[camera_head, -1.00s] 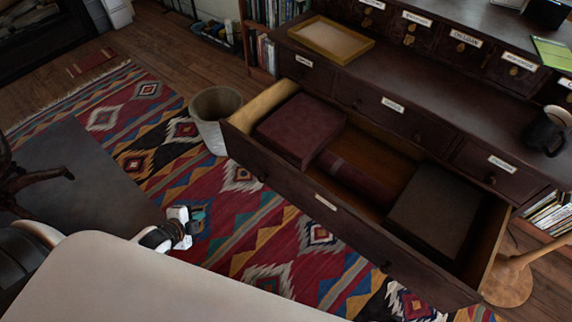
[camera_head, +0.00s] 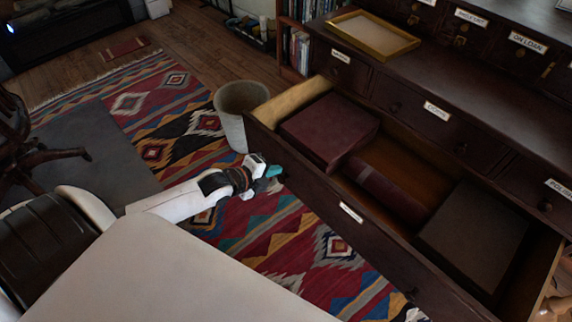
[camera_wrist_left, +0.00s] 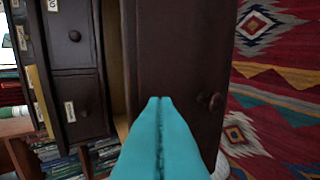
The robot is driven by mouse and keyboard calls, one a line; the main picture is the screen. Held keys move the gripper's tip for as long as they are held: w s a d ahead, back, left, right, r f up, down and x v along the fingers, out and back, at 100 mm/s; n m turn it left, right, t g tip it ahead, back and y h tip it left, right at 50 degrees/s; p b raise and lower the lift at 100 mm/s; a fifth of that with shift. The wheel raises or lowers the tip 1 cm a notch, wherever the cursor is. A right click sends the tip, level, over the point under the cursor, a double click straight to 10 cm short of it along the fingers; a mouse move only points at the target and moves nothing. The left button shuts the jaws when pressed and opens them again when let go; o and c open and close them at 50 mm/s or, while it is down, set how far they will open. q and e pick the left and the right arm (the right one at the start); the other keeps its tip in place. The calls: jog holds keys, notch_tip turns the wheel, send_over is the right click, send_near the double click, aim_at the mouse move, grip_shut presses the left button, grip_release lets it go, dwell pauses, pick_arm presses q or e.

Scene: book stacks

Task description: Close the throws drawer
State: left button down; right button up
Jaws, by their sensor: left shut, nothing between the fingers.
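The long lower drawer (camera_head: 320,205) of the dark wooden desk stands pulled well out. A small label is on its front, too small to read. Inside lie a maroon box (camera_head: 330,130), a dark red rolled or narrow item (camera_head: 387,192) and a dark brown box (camera_head: 470,235). My left gripper (camera_head: 274,172) is shut and empty, its teal fingertips close to the drawer front near its left end. In the left wrist view the shut fingers (camera_wrist_left: 158,125) point at the dark drawer front (camera_wrist_left: 180,60), with a round knob just right of them; contact is unclear.
A pale waste bin (camera_head: 240,112) stands beside the drawer's left end, close to my left gripper. A gold-rimmed tray (camera_head: 372,35) lies on the desk top. A patterned rug (camera_head: 190,125) covers the floor. A chair (camera_head: 30,150) stands at the left.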

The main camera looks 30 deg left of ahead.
aim_at(294, 159)
pick_arm(q)
jog(key=shift+w+d+f+b, duration=0.15)
jog(key=shift+w+d, duration=0.1)
jog(key=shift+w, duration=0.5)
jog(key=shift+w+d+b, duration=0.1)
jog(key=shift+w+d, duration=0.1)
jog(key=shift+w, duration=0.55)
jog(key=shift+w+d+f+b, duration=0.15)
jog(key=shift+w+d, duration=0.1)
jog(key=shift+w, duration=0.5)
pick_arm(e)
jog(key=shift+s+f, duration=0.1)
jog(key=shift+f, duration=0.2)
pick_arm(q)
jog(key=shift+w+r, duration=0.1)
